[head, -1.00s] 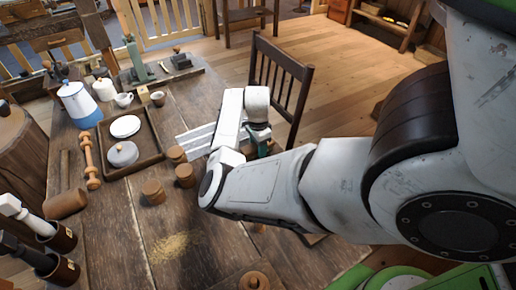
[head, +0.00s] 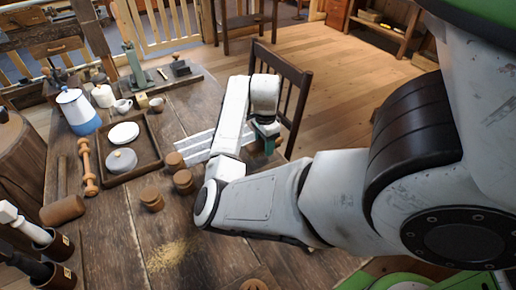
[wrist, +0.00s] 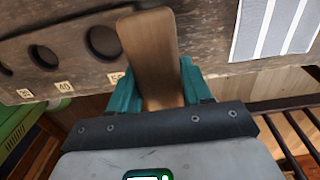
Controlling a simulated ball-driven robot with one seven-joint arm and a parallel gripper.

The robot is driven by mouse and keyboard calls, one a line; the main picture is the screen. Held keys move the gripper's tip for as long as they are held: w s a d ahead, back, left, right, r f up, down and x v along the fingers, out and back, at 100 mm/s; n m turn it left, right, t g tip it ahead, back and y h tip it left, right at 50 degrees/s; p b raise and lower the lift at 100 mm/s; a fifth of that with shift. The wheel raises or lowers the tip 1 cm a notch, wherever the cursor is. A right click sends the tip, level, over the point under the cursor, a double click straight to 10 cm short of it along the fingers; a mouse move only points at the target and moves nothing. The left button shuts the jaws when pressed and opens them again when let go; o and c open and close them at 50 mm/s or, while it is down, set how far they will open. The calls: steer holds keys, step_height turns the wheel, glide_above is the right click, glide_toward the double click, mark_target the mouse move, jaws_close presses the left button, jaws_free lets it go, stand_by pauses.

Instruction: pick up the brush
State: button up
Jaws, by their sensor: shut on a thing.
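My gripper (head: 264,133) is at the table's right edge in the head view, near the dark chair. In the wrist view its teal fingers (wrist: 160,88) are shut on a flat wooden piece (wrist: 150,42), which looks like the brush's handle. The piece points up and away between the fingers. No bristles show, and its lower end is hidden behind the gripper body.
A striped white sheet (head: 196,147) lies on the table, with several wooden spools (head: 183,180) left of my arm. The wrist view shows a dark wooden surface with round holes (wrist: 103,41) and number tags. A chair (head: 284,85) stands close beyond my gripper.

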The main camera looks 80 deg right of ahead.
steer(key=s+a+r+p, duration=0.1)
steer(key=s+a+r, duration=0.4)
steer(key=s, duration=0.3)
steer(key=shift+a+r, duration=0.25)
steer(key=shift+a, duration=0.5)
steer(key=o, duration=0.5)
steer(key=c, duration=0.3)
steer(key=shift+w, duration=0.1)
